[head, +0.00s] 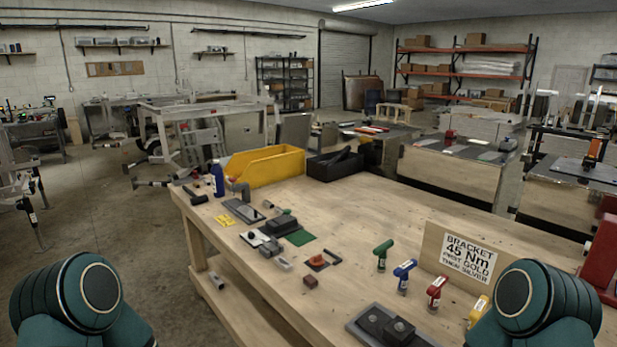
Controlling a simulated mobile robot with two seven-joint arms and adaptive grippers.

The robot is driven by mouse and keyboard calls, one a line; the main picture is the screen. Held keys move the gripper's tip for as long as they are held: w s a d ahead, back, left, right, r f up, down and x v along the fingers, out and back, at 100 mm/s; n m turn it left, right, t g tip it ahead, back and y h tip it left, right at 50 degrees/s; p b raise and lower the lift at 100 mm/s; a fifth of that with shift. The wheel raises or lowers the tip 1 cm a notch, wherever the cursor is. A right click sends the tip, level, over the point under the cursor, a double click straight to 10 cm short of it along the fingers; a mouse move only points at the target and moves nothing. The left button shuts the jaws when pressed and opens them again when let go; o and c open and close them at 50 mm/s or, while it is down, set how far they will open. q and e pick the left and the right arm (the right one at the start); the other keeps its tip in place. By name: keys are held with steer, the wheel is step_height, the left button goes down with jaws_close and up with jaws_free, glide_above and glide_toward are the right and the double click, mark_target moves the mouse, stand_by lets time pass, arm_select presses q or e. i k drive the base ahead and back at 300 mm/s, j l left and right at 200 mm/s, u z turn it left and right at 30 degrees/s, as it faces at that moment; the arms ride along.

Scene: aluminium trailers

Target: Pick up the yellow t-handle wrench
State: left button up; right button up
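The yellow t-handle wrench (479,311) stands near the right front of the wooden workbench (370,220). Its lower right part is close to or behind my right arm in the picture. It is the rightmost of a row of t-handle wrenches: a green one (382,254), a blue one (404,272) and a red one (436,291) stand to its left. Only teal links of my two arms show at the bottom left and bottom right. Neither gripper is in view.
A sign board (466,258) reading "BRACKET 45 Nm FIRST GOLD THEN SILVER" stands behind the wrenches. A dark plate with a bracket (385,327) lies at the front. A yellow bin (265,167) and a black bin (335,165) stand at the back. A red object (600,262) is at right.

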mark_target(476, 314)
steer(key=z, duration=0.9)
